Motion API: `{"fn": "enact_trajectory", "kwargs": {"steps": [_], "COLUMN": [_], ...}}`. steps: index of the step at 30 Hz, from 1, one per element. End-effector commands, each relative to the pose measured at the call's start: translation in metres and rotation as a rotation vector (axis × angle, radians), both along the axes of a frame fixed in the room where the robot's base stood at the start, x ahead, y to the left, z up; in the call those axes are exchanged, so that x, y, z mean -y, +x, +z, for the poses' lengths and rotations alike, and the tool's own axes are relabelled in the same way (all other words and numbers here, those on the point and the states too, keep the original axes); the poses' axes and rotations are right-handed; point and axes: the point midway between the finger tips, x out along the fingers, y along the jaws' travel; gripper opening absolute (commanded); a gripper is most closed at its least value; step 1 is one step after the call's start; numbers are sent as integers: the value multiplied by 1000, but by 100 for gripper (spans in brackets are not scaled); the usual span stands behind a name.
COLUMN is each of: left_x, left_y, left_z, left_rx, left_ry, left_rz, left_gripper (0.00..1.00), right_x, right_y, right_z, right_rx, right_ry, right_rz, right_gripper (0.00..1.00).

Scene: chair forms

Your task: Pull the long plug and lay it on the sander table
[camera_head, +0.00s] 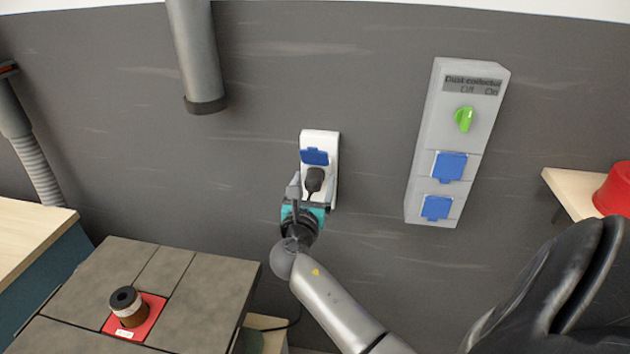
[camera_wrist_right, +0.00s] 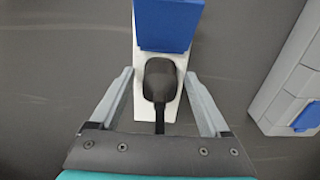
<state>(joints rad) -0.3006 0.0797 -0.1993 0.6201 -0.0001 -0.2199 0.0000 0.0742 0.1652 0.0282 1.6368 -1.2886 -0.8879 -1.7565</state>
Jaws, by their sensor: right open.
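The long plug (camera_head: 314,180) is black and sits in a white wall socket (camera_head: 333,143) with a raised blue flap. In the right wrist view the plug (camera_wrist_right: 160,82) shows with its cable hanging down. My right gripper (camera_head: 304,187) is at the plug. Its open fingers (camera_wrist_right: 160,90) stand one on each side of the plug, with gaps between. The sander table (camera_head: 190,295) is at the lower left, with grey-brown panels. My left gripper is not in view.
A grey box with a green knob (camera_head: 464,119) and blue flaps is on the wall at right. A grey pipe (camera_head: 194,55) hangs above. A red object (camera_head: 614,190) is on a shelf at far right.

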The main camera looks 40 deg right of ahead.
Motion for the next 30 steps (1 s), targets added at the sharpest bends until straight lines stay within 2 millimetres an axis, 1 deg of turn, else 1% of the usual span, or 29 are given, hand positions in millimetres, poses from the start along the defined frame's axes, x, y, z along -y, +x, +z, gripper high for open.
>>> {"fn": "enact_trajectory", "kwargs": {"steps": [10,25,30], "left_x": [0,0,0], "left_y": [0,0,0], "left_z": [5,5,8], "left_rx": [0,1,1], "left_ry": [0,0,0], "left_rz": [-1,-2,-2], "left_gripper": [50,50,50], "right_x": [0,0,0], "right_y": [0,0,0], "right_z": [1,0,0], "right_rx": [-1,-1,-1], "right_ry": [-1,-1,0], "right_rz": [0,0,0], "right_gripper": [80,80,80]}}
